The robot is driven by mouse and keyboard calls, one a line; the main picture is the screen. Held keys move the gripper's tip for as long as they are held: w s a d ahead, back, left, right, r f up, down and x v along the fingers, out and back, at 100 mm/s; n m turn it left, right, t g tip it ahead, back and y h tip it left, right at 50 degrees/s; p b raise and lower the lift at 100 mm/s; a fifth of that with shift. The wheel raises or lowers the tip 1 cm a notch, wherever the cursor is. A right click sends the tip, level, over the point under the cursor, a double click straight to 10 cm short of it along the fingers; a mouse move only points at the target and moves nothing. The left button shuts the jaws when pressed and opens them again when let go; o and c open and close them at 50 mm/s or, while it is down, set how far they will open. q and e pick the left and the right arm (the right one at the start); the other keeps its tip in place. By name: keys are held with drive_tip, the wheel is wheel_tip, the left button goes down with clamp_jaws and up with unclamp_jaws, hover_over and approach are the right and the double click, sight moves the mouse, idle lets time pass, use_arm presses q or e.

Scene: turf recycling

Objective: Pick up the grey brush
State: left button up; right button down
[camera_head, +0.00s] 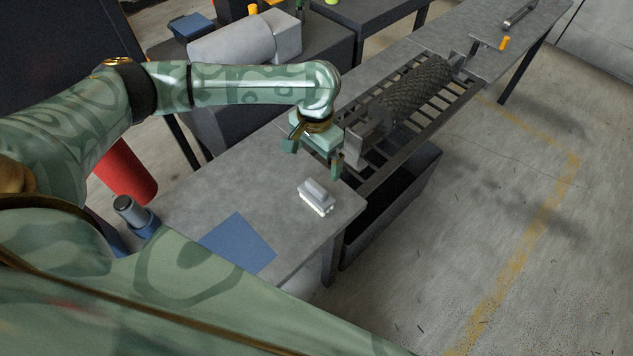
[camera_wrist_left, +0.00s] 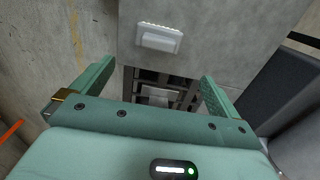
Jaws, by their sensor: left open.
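The grey brush (camera_head: 316,197) lies on the grey table top (camera_head: 190,200) near its right edge, with a pale bristle side showing. My left gripper (camera_head: 314,161) is above the table, behind the brush in the head view and apart from it. Its jaws are open and empty. In the left wrist view, the brush (camera_wrist_left: 159,38) lies beyond the fingertips, roughly between the two open fingers (camera_wrist_left: 158,75). My right gripper is not in view.
A blue mat (camera_head: 238,243) lies on the table left of the brush. A slatted frame with a rough roller (camera_head: 418,88) runs behind the gripper, over a dark bin (camera_head: 395,205). A dark cylinder (camera_head: 130,211) stands at the left. Open floor lies to the right.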

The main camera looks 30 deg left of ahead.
use_arm(q)
drive_tip(key=b, duration=0.2)
hover_over(316, 186)
wheel_tip(316, 186, down, 5)
drive_tip(key=shift+s+d, duration=0.1)
drive_tip(key=shift+s, duration=0.05)
drive_tip(key=f+b, duration=0.1)
drive_tip(key=f, duration=0.2)
drive_tip(key=shift+w+f, duration=0.15)
drive_tip(key=shift+w, duration=0.05)
drive_tip(key=shift+f, duration=0.8)
wheel_tip(316, 186, down, 5)
drive_tip(key=b, duration=0.3)
drive_tip(key=shift+r, duration=0.3)
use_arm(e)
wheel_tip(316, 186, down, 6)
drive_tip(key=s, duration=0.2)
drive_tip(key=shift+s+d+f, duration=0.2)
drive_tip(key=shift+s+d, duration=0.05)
use_arm(q)
drive_tip(key=c, duration=0.9)
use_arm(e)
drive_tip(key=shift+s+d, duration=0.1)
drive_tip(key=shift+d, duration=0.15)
use_arm(q)
drive_tip(key=shift+o, duration=0.2)
